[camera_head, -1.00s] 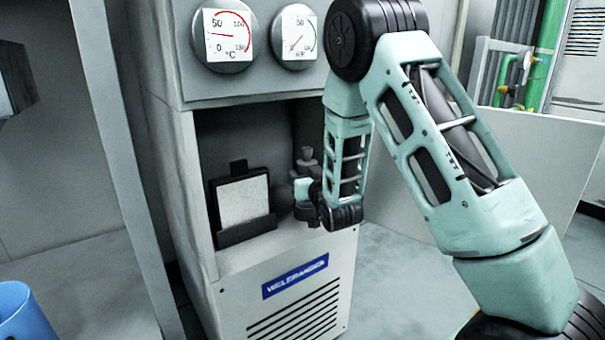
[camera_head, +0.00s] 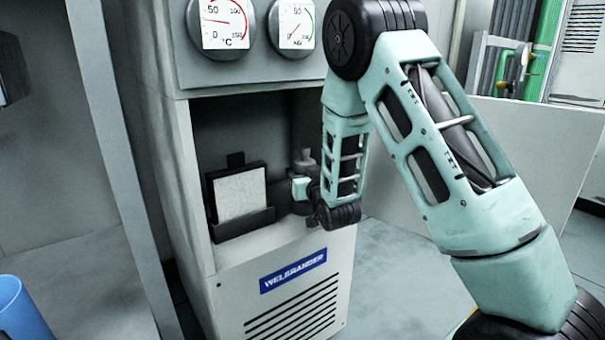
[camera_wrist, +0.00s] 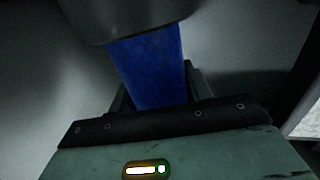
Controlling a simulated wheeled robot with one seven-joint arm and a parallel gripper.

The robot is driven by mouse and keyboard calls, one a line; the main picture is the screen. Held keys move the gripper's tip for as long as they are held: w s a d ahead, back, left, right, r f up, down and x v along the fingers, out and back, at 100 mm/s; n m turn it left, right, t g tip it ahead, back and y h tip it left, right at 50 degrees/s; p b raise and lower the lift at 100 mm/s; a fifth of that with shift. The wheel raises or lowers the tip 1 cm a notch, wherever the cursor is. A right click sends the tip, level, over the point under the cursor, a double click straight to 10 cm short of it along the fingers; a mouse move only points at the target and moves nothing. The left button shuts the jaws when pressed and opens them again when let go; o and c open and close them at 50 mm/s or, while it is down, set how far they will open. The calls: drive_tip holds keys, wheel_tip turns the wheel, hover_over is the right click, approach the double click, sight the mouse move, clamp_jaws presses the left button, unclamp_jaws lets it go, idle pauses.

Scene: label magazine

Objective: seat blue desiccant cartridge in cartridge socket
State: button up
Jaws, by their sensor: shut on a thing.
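The blue desiccant cartridge (camera_wrist: 150,68) shows in the wrist view, between the fingers of my gripper (camera_wrist: 158,90), which is shut on it. Its far end meets a dark grey rounded body (camera_wrist: 125,18) at the top of that view. This may be the cartridge socket; I cannot tell whether the cartridge is inside it or only behind its edge. In the head view my gripper (camera_head: 303,190) is inside the cabinet's open bay, at its right side, by a small grey fitting (camera_head: 306,160). The cartridge cannot be made out in the head view.
A black holder with a pale panel (camera_head: 240,195) stands left of my gripper in the bay. The grey cabinet's side wall (camera_head: 150,150) and front lip (camera_head: 275,240) bound the space. Two gauges (camera_head: 222,22) sit above. A blue bin (camera_head: 20,310) is at the lower left.

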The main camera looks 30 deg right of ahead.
drive_tip(key=o, duration=1.2)
drive_tip(key=shift+o, duration=0.2)
drive_tip(key=shift+s, duration=0.1)
drive_tip(key=p+v, duration=0.5)
drive_tip(key=v, duration=0.4)
drive_tip(key=shift+r+p, duration=0.3)
drive_tip(key=shift+p, duration=0.05)
drive_tip(key=shift+s+a+p, duration=0.1)
drive_tip(key=shift+s+p, duration=0.05)
drive_tip(key=shift+p, duration=1.05)
